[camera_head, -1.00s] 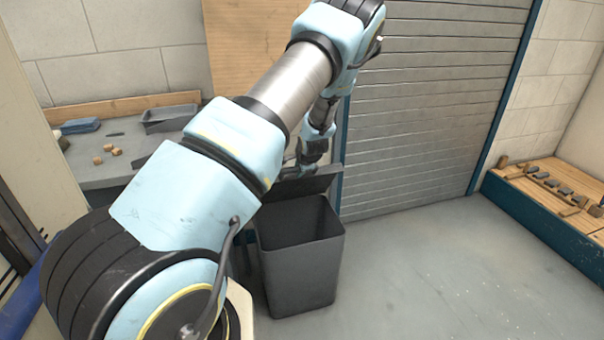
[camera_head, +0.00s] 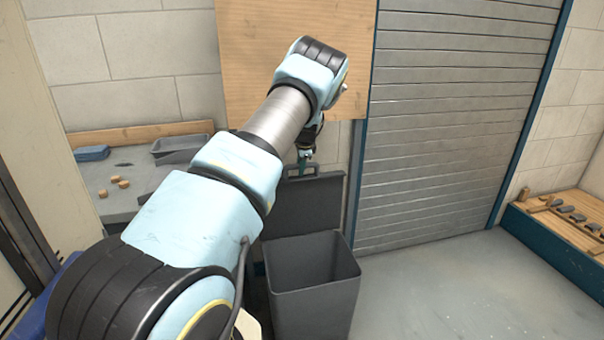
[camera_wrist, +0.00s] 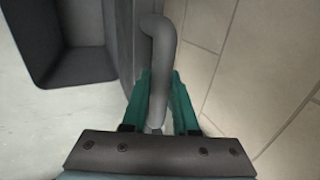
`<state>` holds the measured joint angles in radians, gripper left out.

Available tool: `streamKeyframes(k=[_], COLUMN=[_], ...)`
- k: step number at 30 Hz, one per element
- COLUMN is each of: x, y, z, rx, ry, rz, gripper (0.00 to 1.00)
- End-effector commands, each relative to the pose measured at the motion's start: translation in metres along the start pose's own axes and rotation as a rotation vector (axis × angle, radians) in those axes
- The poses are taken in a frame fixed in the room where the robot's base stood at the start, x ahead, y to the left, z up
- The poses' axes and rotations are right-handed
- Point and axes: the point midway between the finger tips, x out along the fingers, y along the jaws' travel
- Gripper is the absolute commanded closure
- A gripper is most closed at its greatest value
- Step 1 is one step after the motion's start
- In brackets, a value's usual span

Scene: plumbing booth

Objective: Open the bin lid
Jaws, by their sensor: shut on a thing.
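The dark grey bin (camera_head: 315,300) stands on the floor with its mouth open. Its lid (camera_head: 315,205) stands roughly upright at the bin's back edge. My gripper (camera_head: 305,157) is at the lid's top edge, by the lid's handle (camera_head: 302,170). In the wrist view, the green fingers of my gripper (camera_wrist: 160,105) are shut on the grey bent handle (camera_wrist: 160,50). The open bin (camera_wrist: 75,50) shows at the upper left there, with the lid (camera_wrist: 122,45) edge-on between it and the handle. My arm hides part of the bin's left side.
A grey shutter (camera_head: 450,120) and a block wall stand behind the bin. A wooden board (camera_head: 240,60) hangs above the lid. A bench with a grey tray (camera_head: 180,150) is at the left. A low wooden bench (camera_head: 560,220) is at the right. The floor (camera_head: 430,290) between is clear.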

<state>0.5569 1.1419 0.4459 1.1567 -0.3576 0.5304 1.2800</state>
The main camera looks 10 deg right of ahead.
Motion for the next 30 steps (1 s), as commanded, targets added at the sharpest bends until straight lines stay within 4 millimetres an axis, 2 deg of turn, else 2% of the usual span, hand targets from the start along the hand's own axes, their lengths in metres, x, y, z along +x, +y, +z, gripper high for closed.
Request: streamKeyframes(k=[14, 15, 21, 23, 30], x=[0.0008, 0.0008, 0.0009, 0.0010, 0.0005], y=[-0.0029, -0.0029, -0.0026, -0.0025, -0.0024], z=[-0.0008, -0.0008, -0.0006, -0.0005, -0.0004], rx=[-0.001, -0.001, 0.000, 0.000, 0.000], ry=[0.002, 0.002, 0.001, 0.001, 0.001], rz=[-0.001, -0.001, 0.000, 0.000, 0.000], gripper=[1.00, 0.71, 0.48, 0.43, 0.43])
